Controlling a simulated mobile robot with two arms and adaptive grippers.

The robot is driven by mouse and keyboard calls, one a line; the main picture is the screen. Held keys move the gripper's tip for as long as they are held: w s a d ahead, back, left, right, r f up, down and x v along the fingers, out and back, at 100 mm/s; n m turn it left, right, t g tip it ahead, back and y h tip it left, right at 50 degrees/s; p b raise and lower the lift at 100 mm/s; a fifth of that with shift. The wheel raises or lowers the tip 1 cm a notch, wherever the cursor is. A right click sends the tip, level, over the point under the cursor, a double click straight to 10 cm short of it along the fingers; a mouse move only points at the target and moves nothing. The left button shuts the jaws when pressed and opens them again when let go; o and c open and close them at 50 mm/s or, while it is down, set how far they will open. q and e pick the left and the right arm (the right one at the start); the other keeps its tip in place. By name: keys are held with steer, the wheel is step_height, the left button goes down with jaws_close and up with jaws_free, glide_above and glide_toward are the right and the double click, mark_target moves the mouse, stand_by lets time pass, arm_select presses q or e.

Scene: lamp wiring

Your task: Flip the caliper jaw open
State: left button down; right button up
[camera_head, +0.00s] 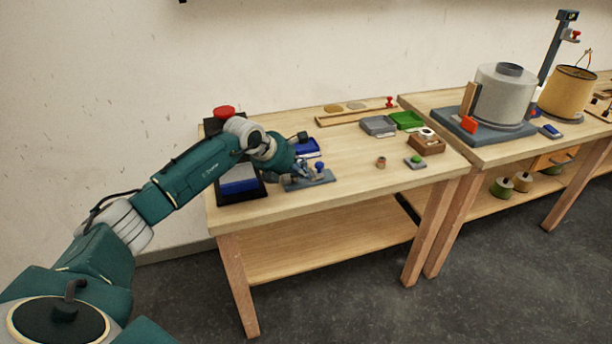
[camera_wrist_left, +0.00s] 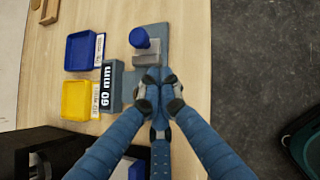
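The caliper fixture is a blue-grey plate (camera_head: 318,180) with a grey block and a blue knob on the left table. In the left wrist view the plate (camera_wrist_left: 161,32) carries a light grey block (camera_wrist_left: 147,53) and a round blue knob (camera_wrist_left: 139,37). My left gripper (camera_head: 303,171) is low over the fixture. In the wrist view its fingertips (camera_wrist_left: 159,75) are drawn together right against the near edge of the grey block, touching or nearly so. I see nothing clearly held between them. The fingers hide the fixture's near part. My right gripper is out of view.
A "60 mm" label (camera_wrist_left: 106,86) stands beside the fixture. A blue bin (camera_wrist_left: 80,50) and a yellow bin (camera_wrist_left: 76,99) are to its left. A red button (camera_head: 224,112) is behind my arm. Grey (camera_head: 378,125) and green (camera_head: 407,120) trays stand farther right.

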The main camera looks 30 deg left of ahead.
arm_select(q)
steer(key=p+v, duration=0.4)
steer(key=v, duration=0.6)
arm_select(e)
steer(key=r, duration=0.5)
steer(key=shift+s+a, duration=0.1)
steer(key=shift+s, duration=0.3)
arm_select(q)
steer(key=shift+d+r, duration=0.1)
steer(key=shift+r, duration=0.05)
